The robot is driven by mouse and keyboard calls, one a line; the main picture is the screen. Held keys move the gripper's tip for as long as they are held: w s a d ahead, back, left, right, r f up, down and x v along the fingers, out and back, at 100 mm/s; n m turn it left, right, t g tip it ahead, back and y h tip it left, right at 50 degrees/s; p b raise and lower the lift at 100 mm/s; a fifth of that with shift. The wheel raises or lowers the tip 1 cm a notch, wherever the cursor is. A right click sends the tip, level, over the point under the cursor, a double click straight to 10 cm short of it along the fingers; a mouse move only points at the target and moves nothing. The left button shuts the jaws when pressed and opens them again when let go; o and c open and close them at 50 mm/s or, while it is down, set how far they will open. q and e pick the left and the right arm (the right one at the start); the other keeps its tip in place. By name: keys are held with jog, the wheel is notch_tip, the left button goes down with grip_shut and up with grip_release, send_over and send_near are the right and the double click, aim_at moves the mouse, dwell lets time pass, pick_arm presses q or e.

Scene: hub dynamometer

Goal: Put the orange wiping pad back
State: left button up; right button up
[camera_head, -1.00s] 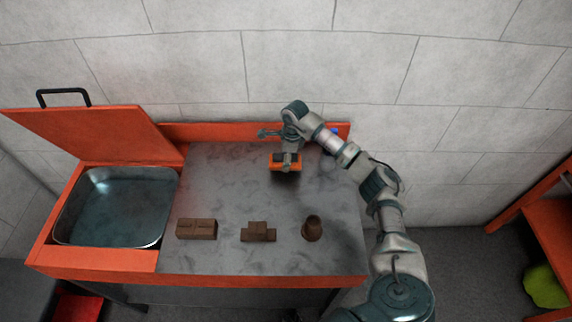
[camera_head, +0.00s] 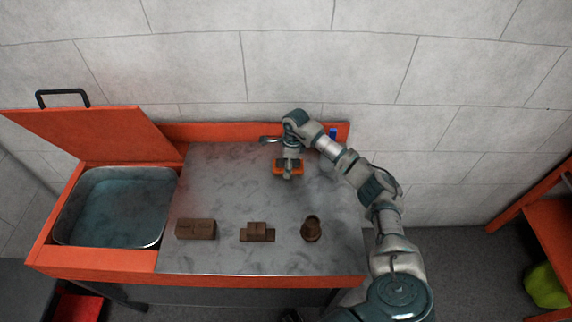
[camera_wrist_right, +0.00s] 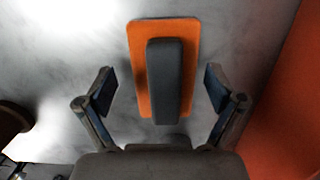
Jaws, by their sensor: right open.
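The orange wiping pad (camera_head: 288,174) is at the back of the grey worktop (camera_head: 225,190), right of its middle. It also shows in the right wrist view (camera_wrist_right: 138,70), with a dark grey handle (camera_wrist_right: 165,80) on top. My right gripper (camera_wrist_right: 160,88) is open, with one finger on each side of the handle and a gap to both. In the head view the right gripper (camera_head: 288,163) is directly over the pad and hides part of it. My left gripper is in neither view.
A brown block (camera_head: 196,229), a stepped brown block (camera_head: 257,233) and a brown cup-like piece (camera_head: 311,230) stand along the worktop's front. A metal basin (camera_head: 115,205) with a raised orange lid (camera_head: 95,133) is at left. A small blue item (camera_head: 334,132) is at the back right.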

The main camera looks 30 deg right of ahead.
jog(key=r, duration=0.3)
jog(key=d+r, duration=0.1)
jog(key=r, duration=0.6)
jog(key=shift+s+d+r, duration=0.25)
jog(key=shift+s+r, duration=0.1)
jog(key=shift+r, duration=0.4)
jog(key=shift+d, duration=0.2)
